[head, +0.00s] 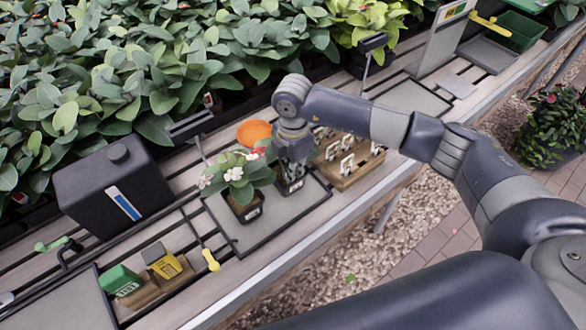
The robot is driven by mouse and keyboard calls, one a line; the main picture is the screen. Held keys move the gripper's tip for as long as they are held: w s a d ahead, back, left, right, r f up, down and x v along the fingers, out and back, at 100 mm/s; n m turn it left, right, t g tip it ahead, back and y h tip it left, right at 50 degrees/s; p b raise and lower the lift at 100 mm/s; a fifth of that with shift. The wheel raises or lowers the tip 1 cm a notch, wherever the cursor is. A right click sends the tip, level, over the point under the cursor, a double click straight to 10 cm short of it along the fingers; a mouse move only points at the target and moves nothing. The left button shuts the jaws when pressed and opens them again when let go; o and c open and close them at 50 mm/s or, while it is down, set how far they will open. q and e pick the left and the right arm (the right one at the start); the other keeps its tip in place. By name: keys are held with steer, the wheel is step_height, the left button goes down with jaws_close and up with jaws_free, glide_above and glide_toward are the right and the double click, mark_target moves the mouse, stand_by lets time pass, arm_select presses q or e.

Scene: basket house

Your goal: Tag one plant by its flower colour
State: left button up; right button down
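My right gripper (297,164) points down over the right side of a dark tray (310,207). Its fingers hang over a small dark pot (290,186) with a pale label, and it hides most of that pot's plant. I cannot tell whether the fingers are apart or hold something. A potted plant with white flowers (234,173) stands upright in the tray, just left of the gripper. A red bloom (261,149) shows behind it; which plant bears it is unclear. A wooden rack (345,177) with several white tags (347,165) stands right of the gripper. My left gripper is out of view.
An orange bowl (254,132) sits behind the tray. A black canister (115,185) stands at left, with green (119,281) and yellow (161,260) blocks in front. A yellow-handled tool (211,260) lies left of the tray. Dense leafy plants (130,60) fill the back.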

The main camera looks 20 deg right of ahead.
steer(key=c, duration=1.7)
jaws_free()
